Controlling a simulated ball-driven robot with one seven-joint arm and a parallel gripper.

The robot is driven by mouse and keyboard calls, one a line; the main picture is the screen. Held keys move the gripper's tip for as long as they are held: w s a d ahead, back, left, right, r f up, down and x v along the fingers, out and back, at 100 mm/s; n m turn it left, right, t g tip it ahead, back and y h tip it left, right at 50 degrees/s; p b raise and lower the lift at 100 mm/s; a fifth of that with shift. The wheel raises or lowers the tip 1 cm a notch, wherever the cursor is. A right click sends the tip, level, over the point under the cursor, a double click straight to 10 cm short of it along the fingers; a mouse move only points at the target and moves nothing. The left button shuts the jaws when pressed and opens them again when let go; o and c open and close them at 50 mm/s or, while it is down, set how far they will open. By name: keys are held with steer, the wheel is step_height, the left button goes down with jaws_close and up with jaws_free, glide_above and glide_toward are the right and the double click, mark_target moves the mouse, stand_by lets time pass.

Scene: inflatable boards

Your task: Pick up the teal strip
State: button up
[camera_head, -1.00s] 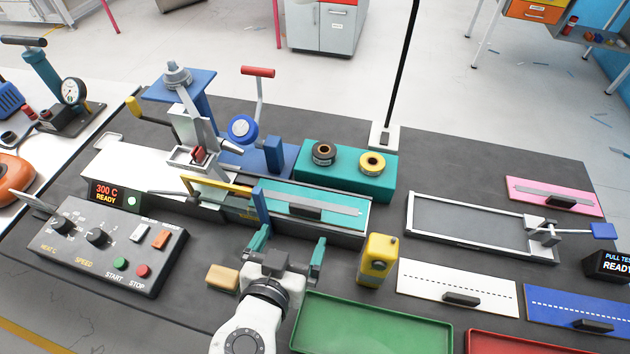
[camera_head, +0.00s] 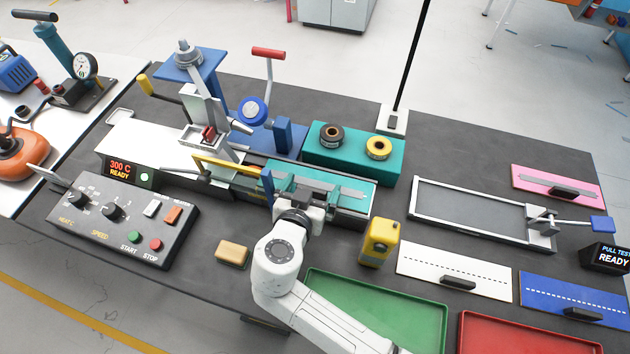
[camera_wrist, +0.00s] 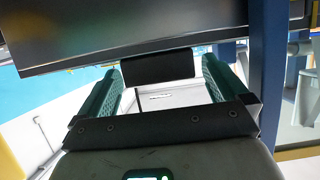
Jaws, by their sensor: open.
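The teal strip (camera_head: 355,202) lies on the long bed of the machine at the middle of the table, with a grey bar along it. My gripper (camera_head: 302,189) is at the strip's front side and hides part of it in the head view. In the wrist view the two green fingers of my gripper (camera_wrist: 166,78) stand apart. A black block (camera_wrist: 158,66), which looks like the strip's handle, shows between them. I cannot tell whether the fingers touch it.
A yellow device (camera_head: 379,243) stands right of my gripper, and a blue post (camera_head: 267,187) close to its left. The green tray (camera_head: 375,310) is in front. A teal box with two tape rolls (camera_head: 352,165) is behind. A tan block (camera_head: 232,253) lies at left.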

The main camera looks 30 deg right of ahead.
steer(key=shift+w+d+f, duration=0.1)
steer(key=c, duration=1)
